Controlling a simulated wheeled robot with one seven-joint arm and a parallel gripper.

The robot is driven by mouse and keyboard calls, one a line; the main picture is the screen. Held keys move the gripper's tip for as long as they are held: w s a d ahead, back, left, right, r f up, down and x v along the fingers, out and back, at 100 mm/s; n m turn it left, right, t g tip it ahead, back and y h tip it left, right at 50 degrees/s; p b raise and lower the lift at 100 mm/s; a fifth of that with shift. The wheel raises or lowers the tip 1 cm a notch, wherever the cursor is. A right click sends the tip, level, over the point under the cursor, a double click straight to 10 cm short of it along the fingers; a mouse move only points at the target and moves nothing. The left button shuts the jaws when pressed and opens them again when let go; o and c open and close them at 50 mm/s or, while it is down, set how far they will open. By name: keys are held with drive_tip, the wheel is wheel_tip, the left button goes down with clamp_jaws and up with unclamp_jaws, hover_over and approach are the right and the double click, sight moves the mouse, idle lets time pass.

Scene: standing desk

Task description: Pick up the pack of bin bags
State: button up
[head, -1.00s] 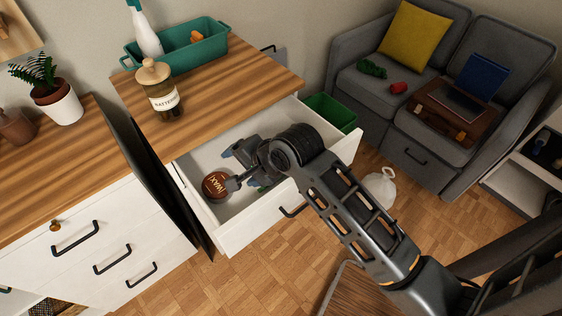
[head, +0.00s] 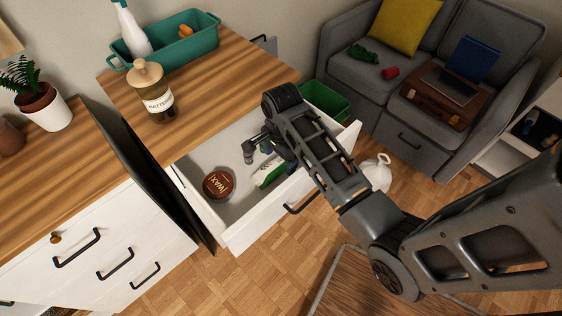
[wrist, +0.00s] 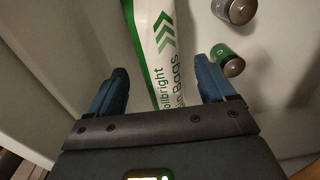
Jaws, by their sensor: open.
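The pack of bin bags (wrist: 158,50) is a white and green roll lying in the open white drawer. In the head view the pack (head: 270,171) shows partly, beside my gripper, which covers some of it. My gripper (wrist: 160,88) is open and points down into the drawer. In the wrist view the pack runs between its two blue fingers, with a gap on each side. I cannot tell how far the fingertips are above the pack.
A round brown wax tin (head: 218,184) lies in the drawer (head: 240,222), left of the pack. Batteries (wrist: 228,62) lie right of the pack in the wrist view. A battery jar (head: 152,95) and teal caddy (head: 180,48) stand on the desktop above.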

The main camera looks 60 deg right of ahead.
drive_tip(key=shift+w+f, duration=0.1)
drive_tip(key=shift+f, duration=1.2)
drive_tip(key=shift+c, duration=0.4)
drive_tip(key=c, duration=1.2)
drive_tip(key=shift+r, duration=0.1)
drive_tip(key=shift+c, duration=0.2)
